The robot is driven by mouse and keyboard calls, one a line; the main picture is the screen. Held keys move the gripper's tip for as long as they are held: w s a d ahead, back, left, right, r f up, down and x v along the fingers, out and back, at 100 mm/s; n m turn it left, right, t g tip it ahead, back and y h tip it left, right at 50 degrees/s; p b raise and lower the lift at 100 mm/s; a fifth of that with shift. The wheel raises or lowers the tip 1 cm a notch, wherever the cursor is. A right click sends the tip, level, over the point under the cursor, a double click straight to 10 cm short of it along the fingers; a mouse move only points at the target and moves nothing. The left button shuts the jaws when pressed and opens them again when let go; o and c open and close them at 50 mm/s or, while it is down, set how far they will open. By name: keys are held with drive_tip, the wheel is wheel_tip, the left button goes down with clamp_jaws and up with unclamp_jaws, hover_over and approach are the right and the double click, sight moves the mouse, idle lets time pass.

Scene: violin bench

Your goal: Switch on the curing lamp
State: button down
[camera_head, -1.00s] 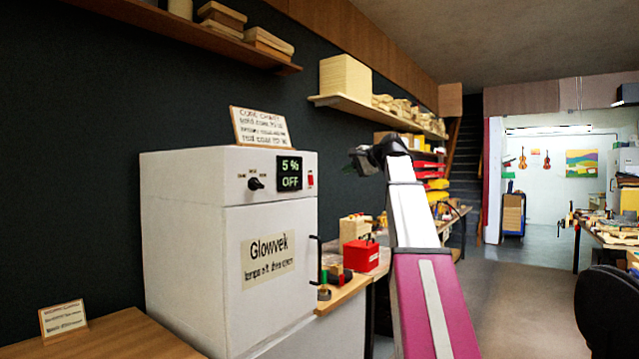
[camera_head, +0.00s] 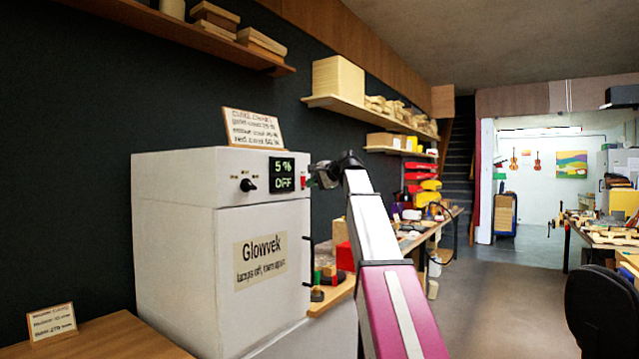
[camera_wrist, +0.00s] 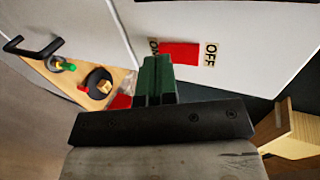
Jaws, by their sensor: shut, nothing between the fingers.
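The curing lamp is a white cabinet (camera_head: 180,235) labelled "Glowvek" at the left in the head view. Its small display (camera_head: 283,175) reads "5 %" and "OFF". A dark knob (camera_head: 248,185) sits left of the display. The red switch (camera_head: 305,182) is at the panel's right edge; the wrist view shows it as a red rocker (camera_wrist: 180,54) between the labels "ON" and "OFF". My gripper (camera_head: 316,178) is beside the panel's right edge. In the wrist view its green fingers (camera_wrist: 157,65) are together and empty, near the "ON" end, partly covering that label. I cannot tell whether they touch it.
A card (camera_head: 252,128) stands on the cabinet. A black door handle (camera_head: 308,262) sticks out at its front right. A bench with red boxes and small parts lies behind my arm. A wooden shelf (camera_head: 375,115) runs above.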

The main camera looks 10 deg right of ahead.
drive_tip(key=shift+w+a, duration=0.2)
drive_tip(key=shift+w+a+f, duration=0.15)
idle(0.3)
drive_tip(key=shift+r, duration=0.85)
drive_tip(key=f+v, duration=0.1)
drive_tip(key=v, duration=1.2)
drive_tip(key=shift+s+d, duration=0.45)
